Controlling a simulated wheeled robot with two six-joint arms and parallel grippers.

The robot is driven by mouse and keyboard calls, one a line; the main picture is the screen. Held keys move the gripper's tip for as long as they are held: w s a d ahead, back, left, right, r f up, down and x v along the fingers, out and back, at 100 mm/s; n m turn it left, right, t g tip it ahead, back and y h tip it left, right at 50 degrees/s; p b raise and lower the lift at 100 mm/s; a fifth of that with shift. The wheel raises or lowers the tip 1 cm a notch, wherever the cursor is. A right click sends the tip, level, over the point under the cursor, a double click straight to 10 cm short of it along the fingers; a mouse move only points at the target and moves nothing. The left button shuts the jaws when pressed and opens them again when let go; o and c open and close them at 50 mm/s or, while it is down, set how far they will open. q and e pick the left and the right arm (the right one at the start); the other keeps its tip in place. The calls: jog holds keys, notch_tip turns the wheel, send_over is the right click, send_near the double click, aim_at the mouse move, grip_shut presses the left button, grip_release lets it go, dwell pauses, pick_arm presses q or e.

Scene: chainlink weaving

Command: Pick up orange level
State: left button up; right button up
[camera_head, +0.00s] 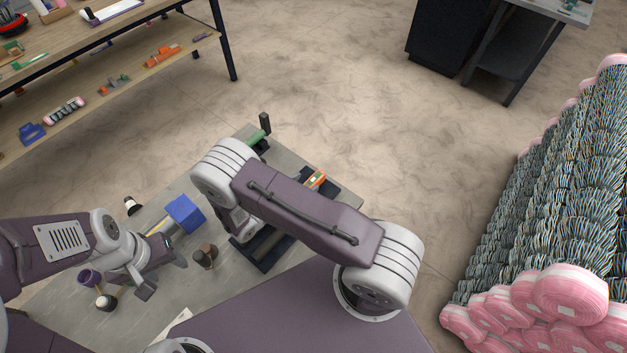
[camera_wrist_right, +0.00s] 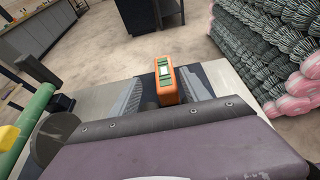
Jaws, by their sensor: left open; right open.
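In the right wrist view the orange level (camera_wrist_right: 167,82) stands between the open fingers of my right gripper (camera_wrist_right: 159,78), with a visible gap to the right finger. Whether the left finger touches it I cannot tell. My left gripper (camera_head: 165,273) is open and empty over the table's left part.
A blue box (camera_head: 185,213), a brown cup-like item (camera_head: 206,256) and a purple cup (camera_head: 88,277) stand near my left gripper. A green tool (camera_head: 258,135) is at the table's far corner. Pink-ended stacked rolls (camera_head: 560,200) stand at right. The floor beyond the table is clear.

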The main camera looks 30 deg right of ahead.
aim_at(312, 181)
jog(key=d, duration=0.1)
jog(key=d+p, duration=0.1)
jog(key=d+f, duration=0.1)
jog(key=shift+w+d+f+p, duration=0.1)
jog(key=shift+w+d+p, duration=0.15)
jog(key=shift+d+p, duration=0.1)
jog(key=shift+w+d+f, duration=0.25)
jog(key=shift+d+f, duration=0.05)
jog(key=shift+d, duration=0.05)
jog(key=shift+a+r, duration=0.1)
jog(key=shift+a, duration=0.05)
jog(key=c, duration=0.8)
jog(key=shift+s, duration=0.1)
grip_shut()
